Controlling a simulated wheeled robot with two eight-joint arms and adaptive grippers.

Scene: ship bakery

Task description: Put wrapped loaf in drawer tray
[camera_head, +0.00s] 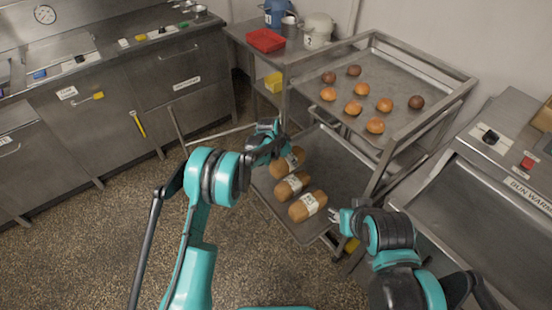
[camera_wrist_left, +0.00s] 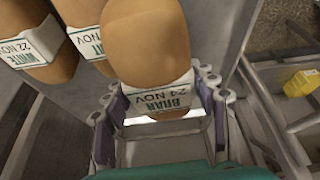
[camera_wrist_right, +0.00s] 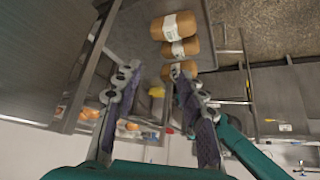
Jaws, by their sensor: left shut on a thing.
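My left gripper (camera_head: 272,140) is shut on a brown wrapped loaf (camera_head: 281,167). My right gripper (camera_wrist_right: 155,80) is open and empty near the tray's right front edge.
The rack's upper tray (camera_head: 395,75) holds several buns above the drawer tray's far side. A red bin (camera_head: 266,40) and white pot (camera_head: 318,28) stand behind. A steel warmer (camera_head: 470,200) is at right. The drawer tray's right part is bare.

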